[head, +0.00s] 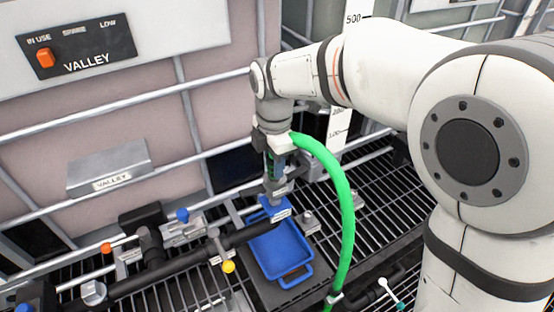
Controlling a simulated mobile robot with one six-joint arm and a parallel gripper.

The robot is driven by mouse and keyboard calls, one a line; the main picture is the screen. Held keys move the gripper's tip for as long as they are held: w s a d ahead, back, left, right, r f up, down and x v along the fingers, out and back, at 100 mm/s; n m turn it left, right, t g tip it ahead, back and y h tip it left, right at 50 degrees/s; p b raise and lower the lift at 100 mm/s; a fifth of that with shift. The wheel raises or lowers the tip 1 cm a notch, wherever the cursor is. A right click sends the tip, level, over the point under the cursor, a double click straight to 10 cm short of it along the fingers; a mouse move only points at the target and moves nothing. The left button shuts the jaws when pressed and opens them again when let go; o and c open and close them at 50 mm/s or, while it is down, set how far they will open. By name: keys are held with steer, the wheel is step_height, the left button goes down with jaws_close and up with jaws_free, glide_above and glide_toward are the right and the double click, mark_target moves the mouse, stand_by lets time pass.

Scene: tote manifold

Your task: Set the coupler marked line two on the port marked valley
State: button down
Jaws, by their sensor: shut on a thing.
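My gripper (276,160) points down at the centre of the head view, shut on a dark coupler. The green hose (340,200) rises beside the gripper and arches down to the right. The coupler's end is above the far end of a blue tray (281,252). Small pale labels near it are too small to read, so I cannot confirm line two. I cannot tell for certain which fitting is the valley port, or whether the coupler touches anything.
A black manifold pipe (185,262) crosses the grating in front, with blue (182,215), orange (106,247) and yellow (228,267) knobs. Metal cage bars (125,102) surround the tote. A white level scale (340,128) stands behind my arm.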

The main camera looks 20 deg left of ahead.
steer(key=shift+f+b, duration=1.2)
steer(key=shift+f, duration=0.85)
steer(key=c, duration=1.1)
jaws_free()
steer(key=shift+r, duration=0.1)
step_height(320, 180, up, 8)
steer(key=shift+f+b, duration=0.15)
steer(key=shift+b, duration=0.15)
